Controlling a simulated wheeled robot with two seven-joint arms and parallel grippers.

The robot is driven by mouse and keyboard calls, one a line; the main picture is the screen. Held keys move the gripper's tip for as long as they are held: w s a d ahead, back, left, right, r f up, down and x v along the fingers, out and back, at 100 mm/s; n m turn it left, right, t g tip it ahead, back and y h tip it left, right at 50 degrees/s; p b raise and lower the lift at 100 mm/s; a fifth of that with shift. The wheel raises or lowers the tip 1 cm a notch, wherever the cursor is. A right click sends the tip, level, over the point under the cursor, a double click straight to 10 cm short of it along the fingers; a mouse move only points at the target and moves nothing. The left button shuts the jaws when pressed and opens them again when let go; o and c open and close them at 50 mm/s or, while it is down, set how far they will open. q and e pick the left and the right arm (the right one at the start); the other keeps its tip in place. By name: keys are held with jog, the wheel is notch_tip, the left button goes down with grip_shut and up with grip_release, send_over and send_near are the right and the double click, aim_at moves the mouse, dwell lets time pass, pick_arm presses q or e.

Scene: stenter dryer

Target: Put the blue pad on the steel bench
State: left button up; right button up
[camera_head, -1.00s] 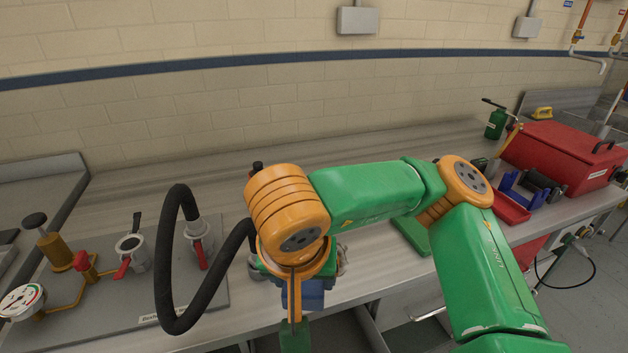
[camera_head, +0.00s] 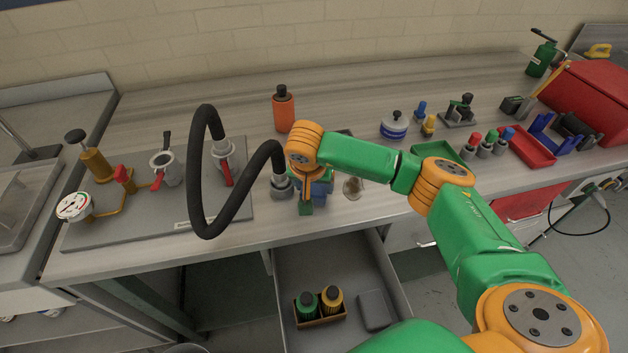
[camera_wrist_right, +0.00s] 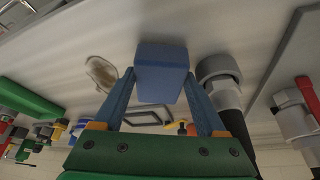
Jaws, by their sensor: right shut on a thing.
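The blue pad (camera_wrist_right: 163,72) is a small block between the fingers of my right gripper in the right wrist view. My right gripper (camera_head: 316,194) is shut on it, at the front part of the steel bench (camera_head: 350,97), beside the foot of the black hose. The wrist view also shows this gripper (camera_wrist_right: 165,95). In the head view the pad is mostly hidden by my wrist. I cannot tell whether the pad touches the bench top. My left gripper is not in view.
A black hose (camera_head: 203,180) arches left of my gripper, from a plate with red-handled valves. A pale round item (camera_head: 353,187) lies close to the right. An open drawer (camera_head: 337,262) juts out below. An orange bottle (camera_head: 284,110) stands behind. Bare bench lies towards the wall.

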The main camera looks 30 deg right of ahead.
jog(key=shift+f, duration=0.1)
jog(key=o, duration=1.1)
jog(key=shift+c, duration=0.2)
jog(key=shift+r, duration=0.3)
jog(key=b+v, duration=0.1)
jog(key=v, duration=1)
jog(key=shift+s+r+b, duration=0.15)
jog(key=shift+r+b, duration=0.2)
jog(key=shift+b, duration=0.05)
jog(key=shift+a, duration=0.1)
